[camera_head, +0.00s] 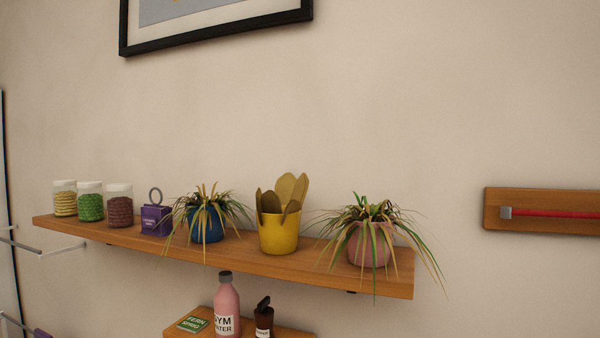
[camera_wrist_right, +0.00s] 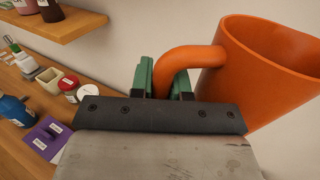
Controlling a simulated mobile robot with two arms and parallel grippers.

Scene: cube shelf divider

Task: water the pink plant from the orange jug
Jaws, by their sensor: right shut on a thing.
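The pink plant, a spiky plant in a pink pot (camera_head: 369,247), stands upright near the right end of the upper wooden shelf in the head view. Its long green and yellow leaves hang over the pot and the shelf's front edge. The orange jug (camera_wrist_right: 262,72) fills the right of the right wrist view. My right gripper (camera_wrist_right: 163,82) is shut on the jug's handle, with green fingers on either side of it. The pink plant is not in the wrist view, and neither gripper is in the head view.
A lower shelf holds a pink bottle (camera_head: 226,303) and a dark bottle (camera_head: 264,320). Wall above the plant is clear.

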